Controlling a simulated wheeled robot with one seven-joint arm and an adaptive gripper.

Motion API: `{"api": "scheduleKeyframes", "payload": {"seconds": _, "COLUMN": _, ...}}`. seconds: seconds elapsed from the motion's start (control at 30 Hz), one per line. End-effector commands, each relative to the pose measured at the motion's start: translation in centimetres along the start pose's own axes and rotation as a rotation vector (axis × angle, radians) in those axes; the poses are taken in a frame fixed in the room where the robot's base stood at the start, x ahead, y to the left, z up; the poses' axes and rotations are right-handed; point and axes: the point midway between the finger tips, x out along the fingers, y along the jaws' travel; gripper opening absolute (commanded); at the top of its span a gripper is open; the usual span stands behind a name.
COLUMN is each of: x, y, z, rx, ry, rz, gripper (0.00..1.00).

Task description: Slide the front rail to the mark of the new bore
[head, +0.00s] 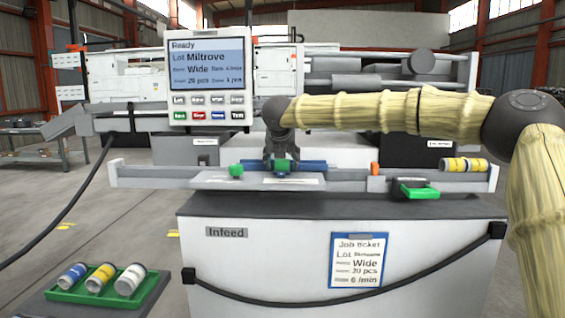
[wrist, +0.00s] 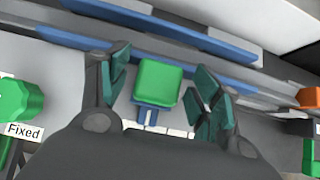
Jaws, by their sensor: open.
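My gripper (wrist: 158,95) points down and is open, with one finger on each side of a green block (wrist: 158,82). A gap shows between the block and each finger. The block sits by the front blue rail (wrist: 72,39), with a blue tab (wrist: 146,113) in front of it over a white scale strip whose marks I cannot read. In the head view my gripper (head: 282,163) is over the middle of the infeed bed and partly hides the front rail (head: 314,166). A second blue rail (wrist: 190,27) runs behind the front one.
A green knob (wrist: 15,100) labelled "Fixed" is to the left. A screen (head: 206,58) and a job ticket (head: 359,260) read "Wide".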

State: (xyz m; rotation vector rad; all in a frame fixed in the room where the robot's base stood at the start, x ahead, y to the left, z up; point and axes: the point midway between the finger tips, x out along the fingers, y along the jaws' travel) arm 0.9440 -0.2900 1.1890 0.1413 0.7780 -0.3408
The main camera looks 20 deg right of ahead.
Motion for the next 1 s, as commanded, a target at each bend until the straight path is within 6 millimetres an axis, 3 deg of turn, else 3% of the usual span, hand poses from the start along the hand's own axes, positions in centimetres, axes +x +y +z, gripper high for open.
{"api": "scheduleKeyframes", "payload": {"seconds": 0.5, "x": -8.8, "y": -0.2, "z": 0.1, "rx": 0.002, "ry": -0.001, "rz": 0.001, "gripper": 0.64}}
{"api": "scheduleKeyframes", "payload": {"seconds": 0.7, "x": -10.7, "y": -0.2, "z": 0.1, "rx": 0.002, "ry": -0.001, "rz": 0.0, "gripper": 0.64}}
{"api": "scheduleKeyframes", "payload": {"seconds": 1.0, "x": -11.1, "y": -0.2, "z": 0.0, "rx": 0.002, "ry": 0.001, "rz": 0.0, "gripper": 0.64}}
